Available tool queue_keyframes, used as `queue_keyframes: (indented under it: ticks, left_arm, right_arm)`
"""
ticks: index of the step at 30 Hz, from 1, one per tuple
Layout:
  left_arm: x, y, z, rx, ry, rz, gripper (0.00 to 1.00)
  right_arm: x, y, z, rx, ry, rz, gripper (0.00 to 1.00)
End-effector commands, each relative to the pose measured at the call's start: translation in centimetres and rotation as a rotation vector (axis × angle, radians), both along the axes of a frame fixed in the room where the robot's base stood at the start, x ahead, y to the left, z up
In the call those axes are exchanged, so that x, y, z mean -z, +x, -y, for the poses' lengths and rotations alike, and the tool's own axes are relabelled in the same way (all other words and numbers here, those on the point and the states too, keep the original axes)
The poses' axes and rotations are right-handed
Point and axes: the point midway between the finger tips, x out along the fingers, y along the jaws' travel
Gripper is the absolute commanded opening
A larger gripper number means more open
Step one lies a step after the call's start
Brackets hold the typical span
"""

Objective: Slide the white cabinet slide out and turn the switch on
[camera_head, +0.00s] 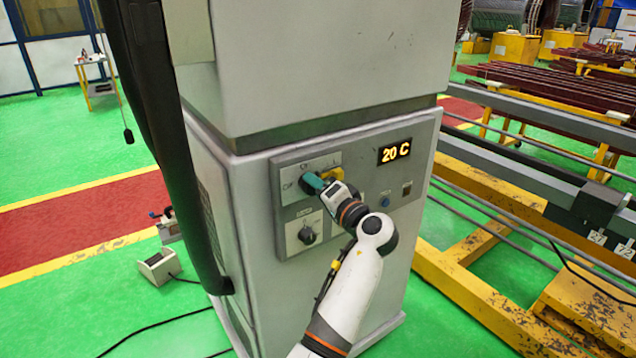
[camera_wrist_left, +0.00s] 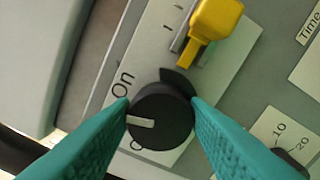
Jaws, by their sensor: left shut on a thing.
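The white-grey cabinet (camera_head: 330,60) stands upright in the head view, its upper block over a lower body with a control panel (camera_head: 400,190). I cannot tell which part is the slide. My left gripper (camera_head: 309,183) reaches the panel's upper left with teal fingers. In the left wrist view, the fingers (camera_wrist_left: 160,104) are shut on a round black switch knob (camera_wrist_left: 163,122), one on each side. The knob's white pointer points left, below the printed word "On". In the head view the fingers mostly hide the knob. My right gripper is out of view.
A yellow switch handle (camera_head: 335,175) sits close to the fingers, also in the left wrist view (camera_wrist_left: 214,28). A second black knob (camera_head: 306,235) is below. The display (camera_head: 395,151) reads 20 C. A yellow-framed rack (camera_head: 490,270) stands right. A long black form (camera_head: 165,130) hangs left.

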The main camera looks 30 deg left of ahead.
Motion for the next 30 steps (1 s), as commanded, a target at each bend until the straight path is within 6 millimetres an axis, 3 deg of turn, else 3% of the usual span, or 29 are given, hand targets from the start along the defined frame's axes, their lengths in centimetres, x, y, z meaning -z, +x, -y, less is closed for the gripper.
queue_keyframes:
  ticks: [1, 12, 30]
  left_arm:
    - [-0.7, 0.1, -0.1, 0.002, 0.021, -0.028, 0.19]
    - [-0.6, 0.1, 0.0, 0.002, 0.097, -0.205, 0.19]
    - [-0.5, 0.1, 0.0, 0.002, 0.117, -0.247, 0.19]
  right_arm:
    - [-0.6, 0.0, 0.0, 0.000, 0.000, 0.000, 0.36]
    - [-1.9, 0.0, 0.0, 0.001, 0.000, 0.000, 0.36]
    - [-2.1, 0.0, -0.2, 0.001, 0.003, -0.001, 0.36]
